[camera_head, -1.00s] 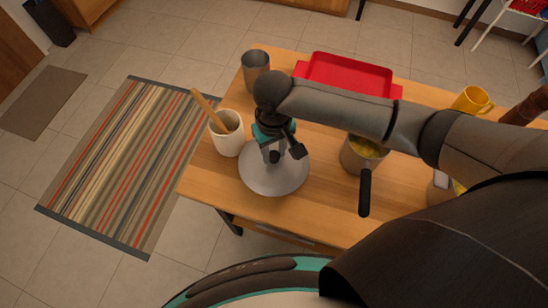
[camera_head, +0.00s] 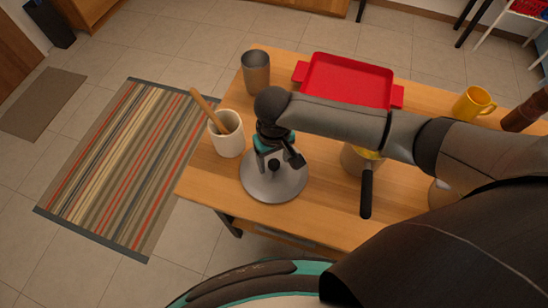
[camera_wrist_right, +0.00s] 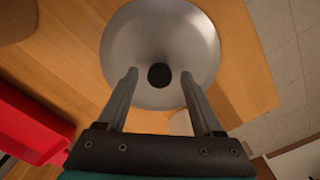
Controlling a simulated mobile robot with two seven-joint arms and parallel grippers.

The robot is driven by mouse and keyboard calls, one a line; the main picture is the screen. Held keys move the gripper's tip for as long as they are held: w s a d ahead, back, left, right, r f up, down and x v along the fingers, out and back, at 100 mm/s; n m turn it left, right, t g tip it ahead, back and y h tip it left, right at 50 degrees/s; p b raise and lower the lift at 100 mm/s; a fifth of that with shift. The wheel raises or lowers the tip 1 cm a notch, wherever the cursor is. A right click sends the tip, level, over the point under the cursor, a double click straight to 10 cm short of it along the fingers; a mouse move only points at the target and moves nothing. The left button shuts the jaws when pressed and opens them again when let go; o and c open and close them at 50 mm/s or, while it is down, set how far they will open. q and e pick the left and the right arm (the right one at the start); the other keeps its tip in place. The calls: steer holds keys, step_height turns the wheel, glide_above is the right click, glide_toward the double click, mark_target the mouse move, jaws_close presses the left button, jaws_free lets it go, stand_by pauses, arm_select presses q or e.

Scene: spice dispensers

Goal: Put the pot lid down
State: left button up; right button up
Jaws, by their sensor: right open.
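The pot lid (camera_head: 262,188) is a round grey metal disc with a dark knob (camera_head: 273,165). It appears to lie flat on the wooden table (camera_head: 318,205), near the front left corner. My right gripper (camera_head: 280,163) is above the lid, pointing down. In the right wrist view, my right gripper (camera_wrist_right: 159,74) is open, with one finger on each side of the knob and a gap at both. The lid (camera_wrist_right: 198,40) fills the top middle there. A pot (camera_head: 354,160) with yellow contents and a black handle stands to the right, partly behind my arm. My left gripper is not in view.
A cream crock (camera_head: 228,140) with a wooden utensil stands close to the lid's upper left. A metal cup (camera_head: 256,72), a red tray (camera_head: 345,80) and a yellow mug (camera_head: 472,103) stand farther back. Bare table lies between lid and pot.

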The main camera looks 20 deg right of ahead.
mark_target(274, 164)
step_height(274, 164, up, 12)
steer(key=p, duration=0.3)
steer(key=shift+r, duration=0.15)
stand_by(0.4)
